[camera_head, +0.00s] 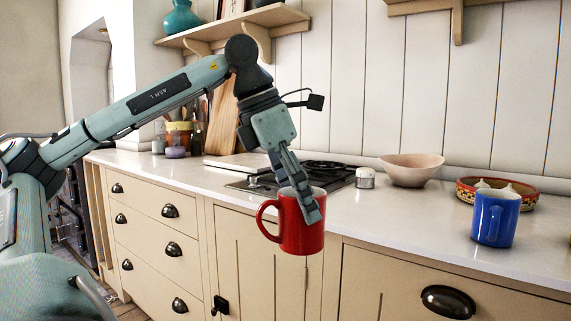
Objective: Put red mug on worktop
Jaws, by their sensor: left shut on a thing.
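A red mug (293,234) hangs upright in the air in front of the worktop's front edge, its handle towards the left. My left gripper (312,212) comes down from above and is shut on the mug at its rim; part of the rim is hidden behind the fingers. The white worktop (400,222) runs along the wall behind the mug. My right gripper is not in view.
A blue mug (495,220) stands on the worktop at the right, before a patterned bowl (467,194). A pale bowl (411,172), a small white pot (365,179) and a black hob (265,184) are further back. The worktop left of the blue mug is clear.

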